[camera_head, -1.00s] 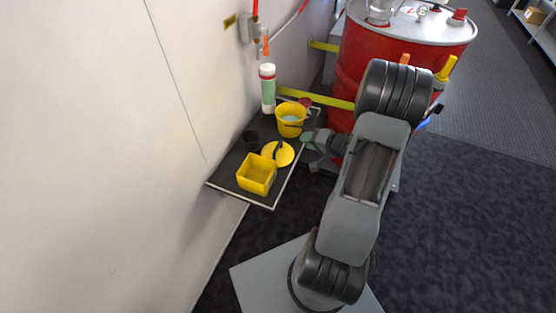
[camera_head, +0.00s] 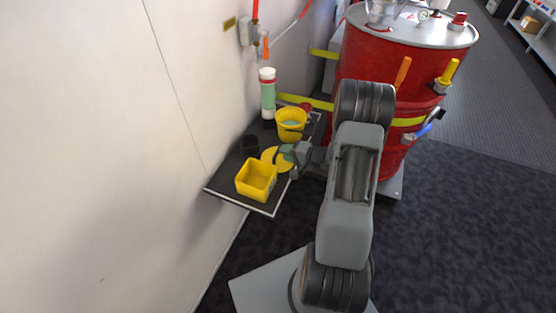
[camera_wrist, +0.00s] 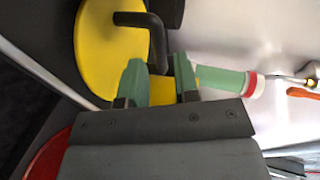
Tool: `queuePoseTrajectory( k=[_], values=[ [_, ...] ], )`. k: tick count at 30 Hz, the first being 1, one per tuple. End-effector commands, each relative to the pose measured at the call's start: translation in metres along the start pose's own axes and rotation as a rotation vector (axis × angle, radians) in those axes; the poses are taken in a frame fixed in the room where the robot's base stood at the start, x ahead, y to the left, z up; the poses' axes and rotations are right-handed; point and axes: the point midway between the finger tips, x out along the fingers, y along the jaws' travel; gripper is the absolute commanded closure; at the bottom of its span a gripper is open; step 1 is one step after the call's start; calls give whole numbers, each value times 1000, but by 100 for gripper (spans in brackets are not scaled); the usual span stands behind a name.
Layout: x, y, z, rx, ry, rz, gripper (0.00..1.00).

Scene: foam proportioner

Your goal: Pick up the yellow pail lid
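The yellow pail lid (camera_head: 270,154) is a flat yellow disc lying on the dark shelf, between a square yellow tub and a yellow pail. In the wrist view the lid (camera_wrist: 100,50) shows at upper left with its black bent handle (camera_wrist: 153,36). My gripper (camera_head: 288,153) is over the lid's right side in the head view and hides part of it. In the wrist view my green-tipped fingers (camera_wrist: 160,80) are apart, and the handle's lower end shows in the gap between them. I cannot tell whether they touch it.
The dark shelf (camera_head: 226,181) is fixed to the white wall. The square yellow tub (camera_head: 256,179), yellow pail (camera_head: 291,124), black cup (camera_head: 250,143) and green-and-white bottle (camera_head: 267,94) crowd around the lid. A red drum (camera_head: 365,60) stands behind at right.

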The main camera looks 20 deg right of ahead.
Motion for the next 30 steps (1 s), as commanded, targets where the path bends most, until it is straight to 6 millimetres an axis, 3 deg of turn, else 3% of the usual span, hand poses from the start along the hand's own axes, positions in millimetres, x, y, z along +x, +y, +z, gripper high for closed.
queuePoseTrajectory(
  k=[9,19,27,30],
  values=[
    [39,2,0,-2,-1,0,71],
    [43,1,0,0,0,0,72],
    [43,1,0,-1,1,0,98],
    [43,1,0,-1,1,1,100]
  ],
)
